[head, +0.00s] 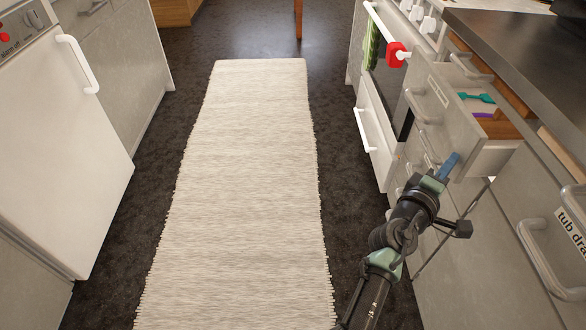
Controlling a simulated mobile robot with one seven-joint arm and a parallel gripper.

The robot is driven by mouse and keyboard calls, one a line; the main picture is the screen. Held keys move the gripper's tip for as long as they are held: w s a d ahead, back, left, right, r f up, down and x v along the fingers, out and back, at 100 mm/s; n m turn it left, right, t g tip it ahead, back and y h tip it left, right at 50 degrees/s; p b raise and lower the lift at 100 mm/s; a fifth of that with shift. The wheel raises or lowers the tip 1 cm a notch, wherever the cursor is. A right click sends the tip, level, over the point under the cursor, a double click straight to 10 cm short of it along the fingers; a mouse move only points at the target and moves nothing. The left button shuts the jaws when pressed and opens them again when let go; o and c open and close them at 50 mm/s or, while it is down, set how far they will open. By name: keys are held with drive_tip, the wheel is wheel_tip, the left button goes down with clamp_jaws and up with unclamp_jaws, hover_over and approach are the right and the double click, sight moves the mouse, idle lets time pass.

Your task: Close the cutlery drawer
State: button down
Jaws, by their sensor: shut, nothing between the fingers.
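The cutlery drawer (440,112) stands pulled out from the counter on the right in the head view. Its grey front carries a pale handle. Inside it I see a teal utensil (478,97), something purple and a wooden divider. My gripper (451,163) is shut and empty, with its blue fingertips just by the lower near corner of the drawer front. I cannot tell whether they touch it. The drawer's runners and far inside are partly hidden.
A dark worktop (520,50) lies above the drawers. A cooker with a white-handled lower drawer (376,130) and a red item (396,54) stands beyond. A pale rug (250,190) covers the clear aisle. A white appliance (60,150) stands left.

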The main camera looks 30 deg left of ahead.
sight(463, 167)
drive_tip(key=shift+w+d, duration=0.5)
drive_tip(key=shift+d, duration=0.25)
drive_tip(key=shift+w+d, duration=0.5)
drive_tip(key=shift+d, duration=0.25)
